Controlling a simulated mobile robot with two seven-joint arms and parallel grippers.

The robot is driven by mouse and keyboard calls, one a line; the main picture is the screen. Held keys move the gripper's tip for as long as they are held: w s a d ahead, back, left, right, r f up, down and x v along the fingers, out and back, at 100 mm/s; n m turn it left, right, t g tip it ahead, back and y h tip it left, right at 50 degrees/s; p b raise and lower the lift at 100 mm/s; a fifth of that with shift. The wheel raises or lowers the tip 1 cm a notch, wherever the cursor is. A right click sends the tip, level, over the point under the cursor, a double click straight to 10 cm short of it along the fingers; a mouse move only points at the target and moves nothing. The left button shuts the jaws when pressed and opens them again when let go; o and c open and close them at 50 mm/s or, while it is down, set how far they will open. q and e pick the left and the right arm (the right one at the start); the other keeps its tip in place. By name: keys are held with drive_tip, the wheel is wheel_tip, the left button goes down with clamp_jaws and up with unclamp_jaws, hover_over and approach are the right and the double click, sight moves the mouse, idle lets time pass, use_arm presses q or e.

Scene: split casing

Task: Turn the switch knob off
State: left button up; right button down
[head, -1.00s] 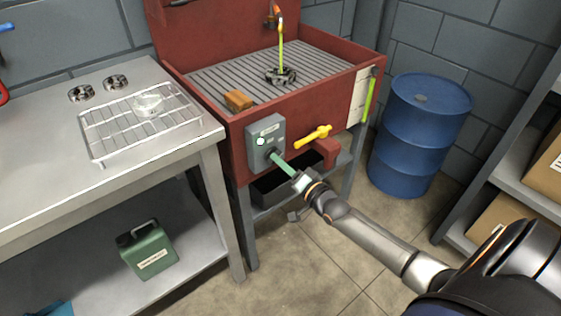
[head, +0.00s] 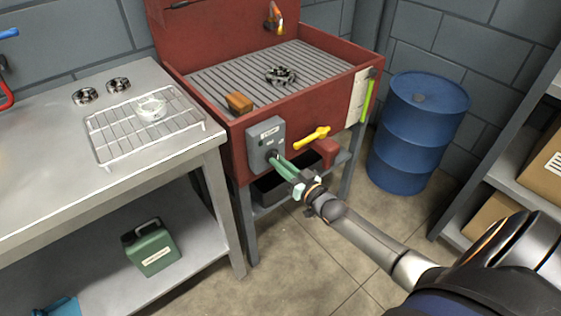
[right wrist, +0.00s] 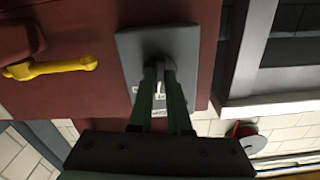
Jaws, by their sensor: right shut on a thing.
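The grey switch box (head: 264,131) is mounted on the front of the red parts washer, and its face shows no lit lamp. Its dark knob (right wrist: 160,62) sticks out from the lower part of the box, between my fingertips in the right wrist view. My right gripper (head: 273,157) reaches the box from the lower right, and its long green fingers (right wrist: 163,85) are shut on the knob. The fingers hide most of the knob, so its exact angle is hard to read. My left gripper is not in view.
A yellow valve handle (head: 312,138) sits just right of the box. The red washer basin (head: 335,92) holds a slatted grate, a gear and a brown block (head: 239,103). A steel bench (head: 50,190) stands left and a blue drum (head: 418,130) right.

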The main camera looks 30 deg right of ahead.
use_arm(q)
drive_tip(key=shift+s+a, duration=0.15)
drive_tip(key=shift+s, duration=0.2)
use_arm(e)
drive_tip(key=shift+n, duration=1.2)
drive_tip(key=c, duration=0.9)
unclamp_jaws()
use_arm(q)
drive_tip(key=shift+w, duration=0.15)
use_arm(e)
drive_tip(key=shift+o, duration=0.2)
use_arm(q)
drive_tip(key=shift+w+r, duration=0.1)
use_arm(e)
drive_tip(key=shift+s, duration=0.1)
